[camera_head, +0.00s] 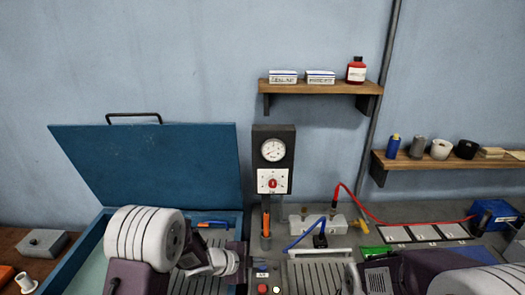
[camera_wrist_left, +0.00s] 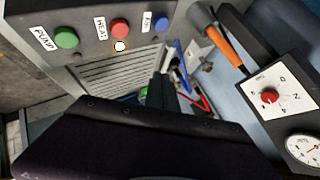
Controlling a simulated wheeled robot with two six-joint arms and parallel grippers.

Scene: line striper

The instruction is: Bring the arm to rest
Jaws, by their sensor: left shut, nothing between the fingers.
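My left arm comes in from the left in the head view, bent low in front of the open blue-lidded box (camera_head: 150,165). Its white wrist joint shows near the middle bottom, and its fingertips are hard to make out there. In the left wrist view my left gripper (camera_wrist_left: 162,88) has its dark fingers together with nothing between them. It points toward the grey slatted panel (camera_wrist_left: 110,77). My right arm reaches in from the lower right of the head view; its fingers do not show.
Labelled buttons (camera_wrist_left: 120,27) line the panel front. Two wall shelves (camera_head: 320,88) hold small items.

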